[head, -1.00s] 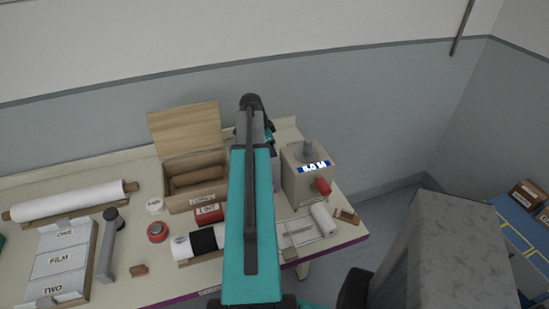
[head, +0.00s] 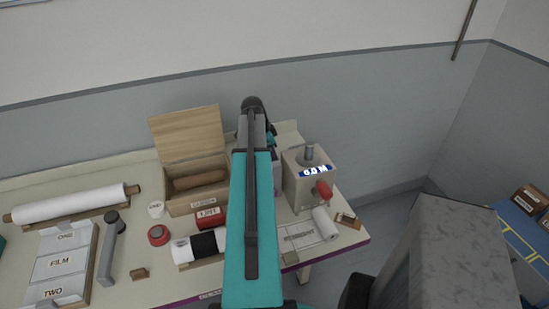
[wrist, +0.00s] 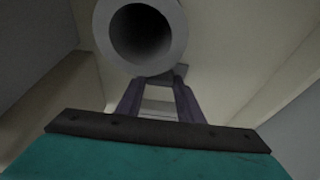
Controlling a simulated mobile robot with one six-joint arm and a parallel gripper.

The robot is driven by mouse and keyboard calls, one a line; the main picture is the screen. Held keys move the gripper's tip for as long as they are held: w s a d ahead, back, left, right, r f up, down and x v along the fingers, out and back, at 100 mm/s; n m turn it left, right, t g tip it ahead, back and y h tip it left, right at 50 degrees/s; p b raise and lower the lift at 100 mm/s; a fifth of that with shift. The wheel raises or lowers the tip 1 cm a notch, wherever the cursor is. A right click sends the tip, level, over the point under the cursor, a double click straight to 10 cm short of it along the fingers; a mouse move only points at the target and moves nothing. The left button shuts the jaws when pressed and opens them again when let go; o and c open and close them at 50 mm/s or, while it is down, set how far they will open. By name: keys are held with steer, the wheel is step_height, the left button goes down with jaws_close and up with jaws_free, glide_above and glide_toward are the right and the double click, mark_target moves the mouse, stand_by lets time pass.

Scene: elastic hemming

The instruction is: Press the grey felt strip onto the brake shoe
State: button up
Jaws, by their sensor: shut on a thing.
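I cannot pick out a grey felt strip or a brake shoe with certainty in either view. In the wrist view, my gripper (wrist: 162,78) has its two purple fingers close together at the tips. A hollow grey tube (wrist: 138,35) shows its open end at the fingertips and hides part of them. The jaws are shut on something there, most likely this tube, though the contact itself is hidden. In the head view, my teal arm reaches over the bench and covers most of my gripper.
The bench's right edge is near.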

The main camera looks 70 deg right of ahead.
steer(key=shift+r, duration=0.1)
step_height(320, 180, up, 10)
steer(key=b, duration=0.3)
stand_by(0.4)
stand_by(0.4)
